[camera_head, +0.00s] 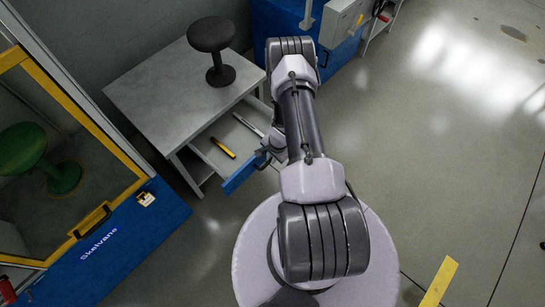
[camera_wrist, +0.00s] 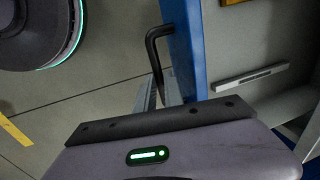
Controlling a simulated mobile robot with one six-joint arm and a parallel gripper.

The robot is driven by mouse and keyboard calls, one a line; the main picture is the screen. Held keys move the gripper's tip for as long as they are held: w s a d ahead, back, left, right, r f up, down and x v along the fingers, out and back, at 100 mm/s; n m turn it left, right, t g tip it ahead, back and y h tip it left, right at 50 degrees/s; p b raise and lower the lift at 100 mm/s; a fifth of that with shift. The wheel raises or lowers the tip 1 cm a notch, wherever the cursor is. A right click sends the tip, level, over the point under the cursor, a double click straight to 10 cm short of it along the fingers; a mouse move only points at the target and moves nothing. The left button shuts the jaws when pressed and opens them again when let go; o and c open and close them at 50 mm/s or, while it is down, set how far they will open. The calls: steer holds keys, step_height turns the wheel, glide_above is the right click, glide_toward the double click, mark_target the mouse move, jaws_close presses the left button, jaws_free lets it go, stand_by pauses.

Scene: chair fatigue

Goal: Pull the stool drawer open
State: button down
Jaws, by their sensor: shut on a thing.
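The grey table (camera_head: 160,88) carries a dark round stool (camera_head: 213,50) on its top. Its drawer (camera_head: 212,146) stands pulled out, with a blue front (camera_head: 240,174). In the wrist view the blue front (camera_wrist: 184,45) runs vertically, and a black bar handle (camera_wrist: 155,55) stands off its left side. My gripper (camera_head: 265,157) is at the right part of the drawer front and shut on the handle. In the head view the arm partly covers the gripper.
The drawer holds a yellow-and-black tool (camera_head: 223,148) and a grey metal bar (camera_head: 247,124). A yellow-framed cabinet (camera_head: 85,205) with a blue base and a green stool (camera_head: 40,160) inside stands at left. A blue cabinet (camera_head: 275,20) stands behind.

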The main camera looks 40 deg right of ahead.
steer(key=shift+w, duration=0.1)
steer(key=c, duration=1.5)
jaws_free()
steer(key=shift+o, duration=0.2)
steer(key=shift+r, duration=0.1)
steer(key=s+r+p, duration=0.3)
steer(key=r+p, duration=0.4)
steer(key=r, duration=1)
steer(key=shift+s+d+p, duration=0.15)
steer(key=shift+p, duration=0.15)
